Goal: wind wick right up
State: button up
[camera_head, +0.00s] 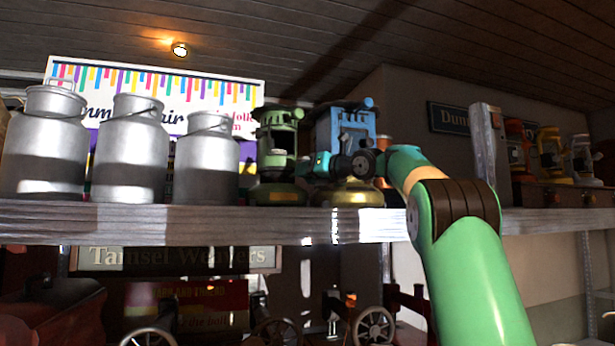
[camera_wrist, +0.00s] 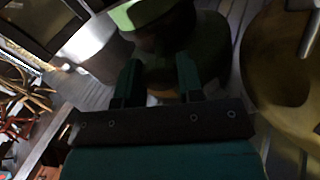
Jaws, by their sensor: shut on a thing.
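A green lamp-like stove (camera_head: 277,140) stands on the upper shelf. A blue one with a brass tank (camera_head: 347,194) stands just right of it. My gripper (camera_head: 306,166) reaches left across the front of the blue one to the green one's right side. In the wrist view, my two teal fingers (camera_wrist: 158,80) are a little apart at the green stove (camera_wrist: 143,14), shut on a small dark part low on it. That part, perhaps the wick knob, is mostly hidden in shadow. The brass tank (camera_wrist: 275,75) is close on the right.
Several metal milk churns (camera_head: 130,150) stand left on the shelf (camera_head: 180,222). A grey post (camera_head: 486,150) rises right of my arm. More lamps, orange and yellow (camera_head: 550,155), stand at the far right. Wheeled items (camera_head: 374,327) sit below the shelf.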

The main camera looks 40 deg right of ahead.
jog(key=m+b, duration=0.1)
jog(key=m, duration=1.1)
jog(key=shift+r, duration=0.1)
dwell(0.6)
jog(key=o, duration=0.9)
jog(key=s+b, duration=0.1)
jog(key=s, duration=0.4)
jog(key=s+d+b, duration=0.1)
jog(key=s+b, duration=0.1)
jog(key=s, duration=0.4)
jog(key=s+b, duration=0.2)
jog(key=s, duration=0.4)
jog(key=shift+s+d, duration=0.15)
